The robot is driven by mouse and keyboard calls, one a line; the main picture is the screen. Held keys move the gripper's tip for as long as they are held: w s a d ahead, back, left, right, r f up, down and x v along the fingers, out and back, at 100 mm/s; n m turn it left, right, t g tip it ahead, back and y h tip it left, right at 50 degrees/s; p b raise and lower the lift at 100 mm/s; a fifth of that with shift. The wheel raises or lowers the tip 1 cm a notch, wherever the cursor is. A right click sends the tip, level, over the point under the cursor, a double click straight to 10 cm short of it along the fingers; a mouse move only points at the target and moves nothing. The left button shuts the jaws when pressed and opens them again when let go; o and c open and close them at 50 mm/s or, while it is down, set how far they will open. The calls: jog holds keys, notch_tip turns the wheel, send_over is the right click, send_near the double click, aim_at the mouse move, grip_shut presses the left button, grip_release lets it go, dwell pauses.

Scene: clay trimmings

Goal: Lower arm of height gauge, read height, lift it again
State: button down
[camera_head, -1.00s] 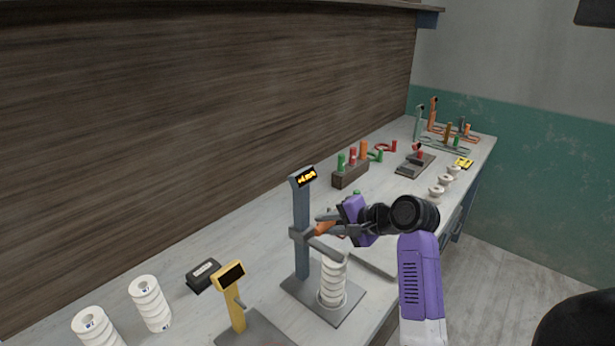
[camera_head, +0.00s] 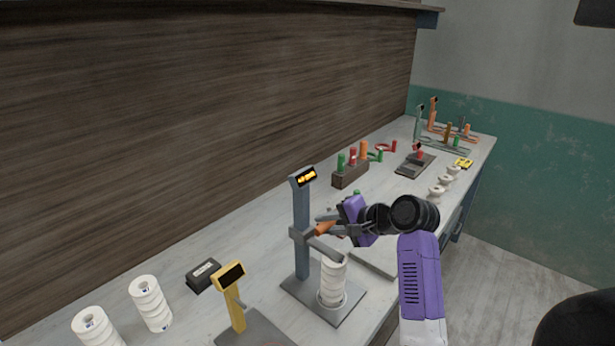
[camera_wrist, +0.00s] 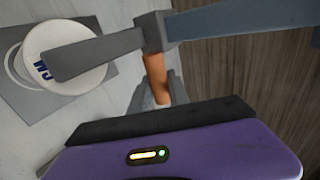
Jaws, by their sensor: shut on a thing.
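The height gauge (camera_head: 302,215) is a blue-grey column on a grey base plate (camera_head: 345,310), with a lit orange display (camera_head: 306,177) whose digits are too small to read. Its grey arm (camera_head: 322,247) reaches out over a stack of white ringed clay pieces (camera_head: 332,283) on the base. In the wrist view the arm (camera_wrist: 100,52) crosses over the white round top (camera_wrist: 75,72); I cannot tell whether they touch. My gripper (camera_head: 332,229) is shut on the orange handle (camera_head: 325,229) of the arm, which also shows in the wrist view (camera_wrist: 155,78).
A yellow gauge (camera_head: 232,295) stands in front at left, beside a black box (camera_head: 203,276) and two white stacks (camera_head: 150,303). A block with coloured handles (camera_head: 350,175) is behind my gripper. Several white spools (camera_head: 444,183) line the right edge. The back wall is close.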

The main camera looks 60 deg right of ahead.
jog(key=shift+s+f, duration=0.1)
jog(key=shift+f, duration=0.1)
notch_tip(320, 180, up, 9)
jog(key=p, duration=0.9)
jog(key=shift+r, duration=0.2)
jog(key=shift+f, duration=0.1)
jog(key=shift+c, duration=2)
grip_release()
jog(key=v, duration=0.8)
